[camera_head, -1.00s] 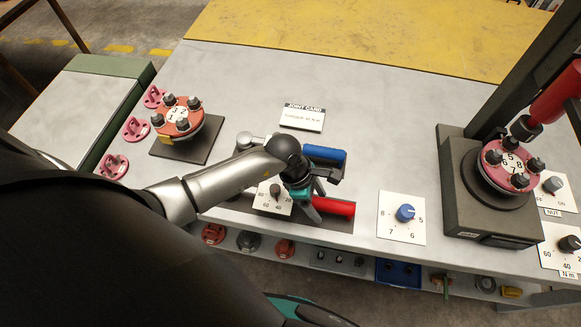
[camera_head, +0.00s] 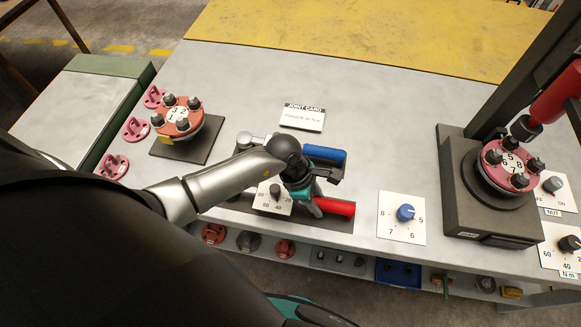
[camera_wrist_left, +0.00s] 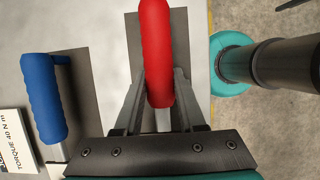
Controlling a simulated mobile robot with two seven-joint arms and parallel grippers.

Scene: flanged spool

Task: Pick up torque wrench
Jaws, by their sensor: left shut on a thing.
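The torque wrench, with a red handle (camera_head: 335,208), lies on a dark mat (camera_head: 334,222) near the front edge of the bench. My left gripper (camera_head: 317,202) reaches down over it and is shut on it by the handle end. In the left wrist view the red handle (camera_wrist_left: 157,50) runs between the two fingers, with the metal shaft below it. The wrench's head end is partly hidden by my arm. My right gripper is not in view.
A blue-handled tool (camera_head: 325,154) lies just behind. Dial cards stand nearby, one with a blue knob (camera_head: 405,213). A red flanged spool (camera_head: 177,117) stands left; another (camera_head: 511,165) sits under a press at right. A joint card (camera_head: 302,117) lies behind.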

